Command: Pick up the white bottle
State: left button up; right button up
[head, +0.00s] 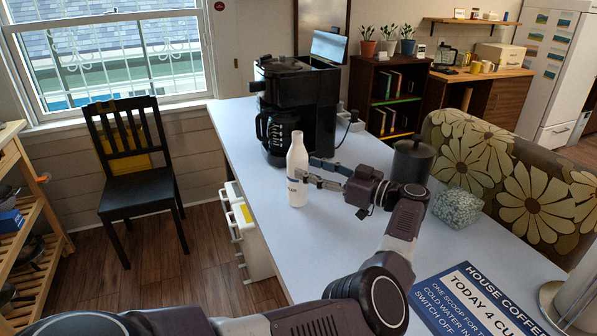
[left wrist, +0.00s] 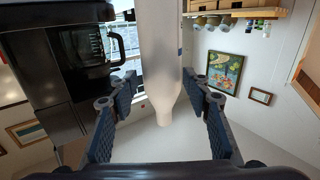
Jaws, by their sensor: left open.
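The white bottle (head: 297,160) stands upright on the pale blue tabletop, close to its left edge. My left gripper (head: 308,170) is open at the bottle, reaching in from the right. In the left wrist view the bottle (left wrist: 161,55) appears upside down, between the open fingers of the left gripper (left wrist: 162,84). Gaps show on both sides there, so the fingers seem apart from it. My right gripper is not in view.
A black coffee maker (head: 302,95) stands just behind the bottle. A dark lidded canister (head: 412,160), a speckled pale green object (head: 457,207) and a blue sign (head: 480,300) are to the right. A flowered sofa (head: 530,185) borders the table's right side.

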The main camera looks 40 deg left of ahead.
aim_at(306, 167)
pick_arm(q)
jog(key=a, duration=0.3)
jog(key=shift+s+a+r, duration=0.1)
jog(key=shift+s+a, duration=0.1)
jog(key=shift+s, duration=0.15)
jog(key=a, duration=0.6)
jog(key=shift+s+a, duration=0.3)
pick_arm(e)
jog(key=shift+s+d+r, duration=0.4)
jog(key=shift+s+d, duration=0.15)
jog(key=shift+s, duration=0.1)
pick_arm(q)
jog(key=shift+c, duration=0.4)
jog(key=c, duration=1)
grip_shut()
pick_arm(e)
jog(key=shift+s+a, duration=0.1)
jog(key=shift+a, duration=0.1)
